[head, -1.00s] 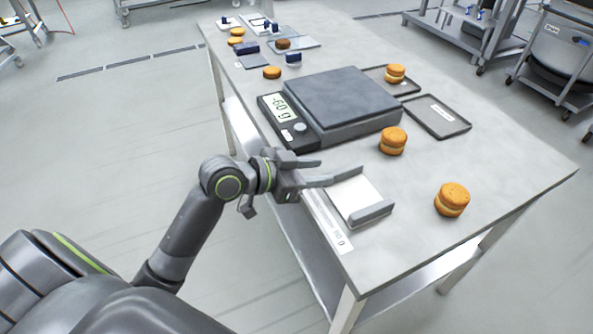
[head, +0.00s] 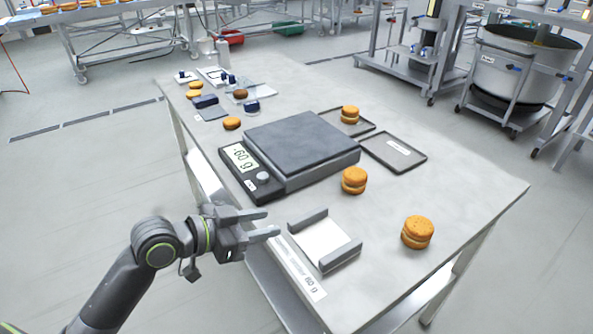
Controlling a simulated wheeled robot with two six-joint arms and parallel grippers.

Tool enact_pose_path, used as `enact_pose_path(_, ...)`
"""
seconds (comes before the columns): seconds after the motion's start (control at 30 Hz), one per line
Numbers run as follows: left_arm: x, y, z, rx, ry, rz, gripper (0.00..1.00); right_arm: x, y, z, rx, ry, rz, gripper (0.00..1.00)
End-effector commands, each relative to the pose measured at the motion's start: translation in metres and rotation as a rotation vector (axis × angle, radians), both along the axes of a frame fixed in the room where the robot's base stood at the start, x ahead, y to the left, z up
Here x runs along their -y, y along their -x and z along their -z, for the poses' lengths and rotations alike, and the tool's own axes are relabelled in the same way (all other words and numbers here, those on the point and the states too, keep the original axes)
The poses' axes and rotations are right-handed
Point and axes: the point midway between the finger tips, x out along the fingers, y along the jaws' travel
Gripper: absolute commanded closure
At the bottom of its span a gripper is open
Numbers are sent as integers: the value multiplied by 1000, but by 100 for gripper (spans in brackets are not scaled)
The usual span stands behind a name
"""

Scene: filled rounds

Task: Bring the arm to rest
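My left gripper (head: 262,224) is over the near left edge of the steel table (head: 447,187). Its two fingers are spread apart with nothing between them. It is just left of a small white-floored holder with grey side walls (head: 322,242), apart from it in the picture. My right gripper does not show in the head view.
A scale (head: 302,150) with a dark plate reads -60 g. Filled orange rounds stand right of it (head: 354,180) and at the near right (head: 418,231). Another sits on a dark tray (head: 350,114); a second tray (head: 393,152) is empty. Smaller items crowd the far end.

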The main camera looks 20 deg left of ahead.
Motion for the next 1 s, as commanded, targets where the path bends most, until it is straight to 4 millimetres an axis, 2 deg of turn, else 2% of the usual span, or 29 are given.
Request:
enact_pose_path(0.17,-2,4,10,-23,-12,-20,62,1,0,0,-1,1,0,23)
enact_pose_path(0.27,-8,17,39,-96,-49,-78,62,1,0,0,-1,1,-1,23)
enact_pose_path(0.37,-20,42,79,-213,-110,-179,62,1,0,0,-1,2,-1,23)
enact_pose_path(0.5,-44,92,134,-412,-206,-356,62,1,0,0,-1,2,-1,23)
enact_pose_path(0.6,-59,131,162,-549,-268,-478,62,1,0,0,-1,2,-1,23)
enact_pose_path(0.7,-73,170,181,-674,-322,-594,62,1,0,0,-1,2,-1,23)
enact_pose_path(0.83,-87,223,197,-831,-386,-739,62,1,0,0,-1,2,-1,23)
enact_pose_path(0.87,-89,230,201,-856,-397,-761,62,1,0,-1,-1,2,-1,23)
enact_pose_path(0.9,-91,220,212,-849,-397,-750,62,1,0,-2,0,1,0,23)
enact_pose_path(1.0,-94,212,236,-859,-398,-744,62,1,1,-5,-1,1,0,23)
